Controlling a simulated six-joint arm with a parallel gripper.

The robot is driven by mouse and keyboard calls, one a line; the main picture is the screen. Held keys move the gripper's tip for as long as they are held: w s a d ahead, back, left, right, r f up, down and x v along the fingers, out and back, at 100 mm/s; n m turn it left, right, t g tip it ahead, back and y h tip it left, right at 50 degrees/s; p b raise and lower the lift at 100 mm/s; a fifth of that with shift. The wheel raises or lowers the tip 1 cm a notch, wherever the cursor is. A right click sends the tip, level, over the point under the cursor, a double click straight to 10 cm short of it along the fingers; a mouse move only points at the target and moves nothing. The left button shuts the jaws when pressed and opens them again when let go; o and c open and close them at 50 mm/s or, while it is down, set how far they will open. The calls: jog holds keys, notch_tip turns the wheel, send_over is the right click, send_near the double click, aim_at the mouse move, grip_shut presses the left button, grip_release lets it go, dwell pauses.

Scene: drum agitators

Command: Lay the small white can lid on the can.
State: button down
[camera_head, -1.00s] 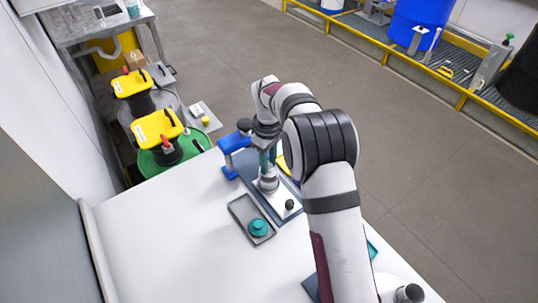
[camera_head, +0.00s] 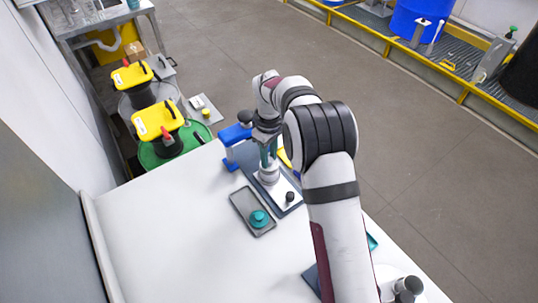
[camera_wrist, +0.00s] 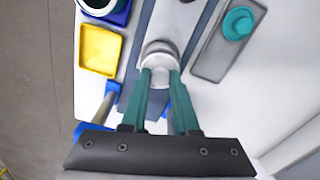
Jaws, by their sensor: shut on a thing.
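My gripper (camera_wrist: 160,73) points down with its two teal fingers close together, shut on a small white round piece, which I take to be the can lid (camera_wrist: 160,60). In the head view my gripper (camera_head: 269,156) is right above the pale, silvery can (camera_head: 268,175), which stands on a light plate. In the wrist view the lid and can line up at the fingertips. The fingers partly hide them, so I cannot tell whether the lid touches the can's rim.
A grey tray (camera_head: 240,203) with a teal knobbed piece (camera_head: 259,218) lies beside the plate. A small black knob (camera_head: 290,196) stands on the plate. A blue stand (camera_head: 231,150) rises close behind my gripper. A yellow tray (camera_wrist: 100,50) lies left in the wrist view. The white tabletop (camera_head: 170,240) is clear at left.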

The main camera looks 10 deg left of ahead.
jog(key=shift+f, duration=0.25)
dwell(0.4)
jog(key=c, duration=0.6)
grip_release()
jog(key=o, duration=0.3)
jog(key=shift+r, duration=0.15)
jog(key=shift+r, duration=3.6)
